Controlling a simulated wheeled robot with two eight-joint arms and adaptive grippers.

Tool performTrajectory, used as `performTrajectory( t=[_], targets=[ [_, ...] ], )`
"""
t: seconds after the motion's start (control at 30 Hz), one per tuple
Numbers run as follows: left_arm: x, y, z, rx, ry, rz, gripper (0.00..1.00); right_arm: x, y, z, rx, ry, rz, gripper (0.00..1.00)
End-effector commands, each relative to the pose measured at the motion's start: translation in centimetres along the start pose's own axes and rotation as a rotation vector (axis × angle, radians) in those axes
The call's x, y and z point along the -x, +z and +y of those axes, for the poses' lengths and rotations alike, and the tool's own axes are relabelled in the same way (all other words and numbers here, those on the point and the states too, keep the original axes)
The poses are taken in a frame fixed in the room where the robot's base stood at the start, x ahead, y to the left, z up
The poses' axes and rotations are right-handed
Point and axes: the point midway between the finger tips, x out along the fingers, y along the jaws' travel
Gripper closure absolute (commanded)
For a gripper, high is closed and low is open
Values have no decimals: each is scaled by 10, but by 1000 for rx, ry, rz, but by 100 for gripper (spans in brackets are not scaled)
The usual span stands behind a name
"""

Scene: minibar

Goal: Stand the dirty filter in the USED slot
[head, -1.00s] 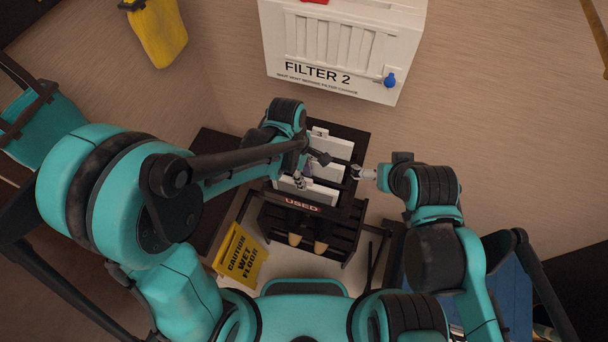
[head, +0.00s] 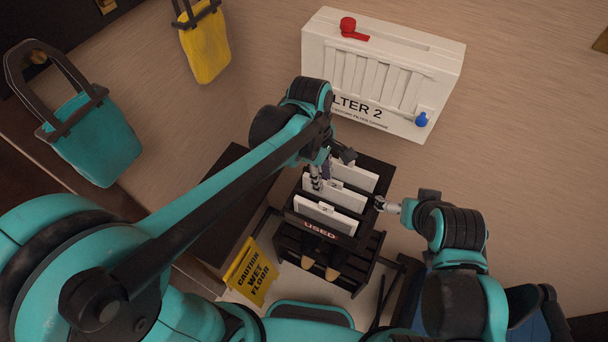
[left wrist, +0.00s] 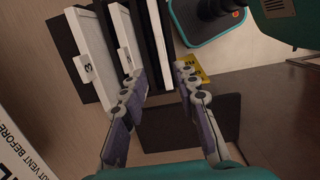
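A pale filter panel (head: 325,216) stands upright in the front slot of the black rack, just behind the USED label (head: 320,230). I cannot tell how dirty it is. My left gripper (head: 322,176) is over the rack, behind and above this panel. In the left wrist view its two fingers (left wrist: 158,80) are spread, with no filter visibly clamped between them. The slot's dark walls (left wrist: 163,45) show beyond the fingertips. My right gripper (head: 386,204) is beside the rack's right side; its fingers are too small to read.
Two white filters stand behind in the rack, one with a 3 tab (left wrist: 88,68). The white FILTER 2 wall unit (head: 385,75), with red lever and blue knob, hangs behind. A yellow wet-floor sign (head: 250,275) stands left of the rack. Teal and yellow bags hang on the wall.

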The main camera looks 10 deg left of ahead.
Motion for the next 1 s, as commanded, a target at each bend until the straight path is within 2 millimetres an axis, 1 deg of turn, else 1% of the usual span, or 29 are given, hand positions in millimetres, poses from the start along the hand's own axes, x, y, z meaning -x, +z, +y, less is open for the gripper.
performTrajectory(
  t=[0.13,0.23,0.37,0.4,0.5,0.63,0.7,0.8,1.0],
  targets=[
    [4,-4,-4,-30,16,4,70,0,0,0,0,0,0,0],
    [13,-19,-14,-142,77,28,70,0,0,0,0,0,0,0],
    [28,-51,-38,-417,202,122,70,0,0,0,0,0,0,0],
    [32,-62,-47,-517,238,169,70,0,0,0,0,0,0,0],
    [39,-86,-67,-759,302,306,70,0,0,0,0,0,0,0],
    [42,-110,-88,-1017,326,486,70,0,0,0,0,0,0,0],
    [42,-118,-96,-1117,320,562,70,0,0,0,0,0,0,0],
    [43,-126,-102,-1208,307,636,70,0,0,0,0,0,0,0],
    [43,-129,-104,-1253,298,669,70,0,0,0,0,0,0,0]
  ],
)
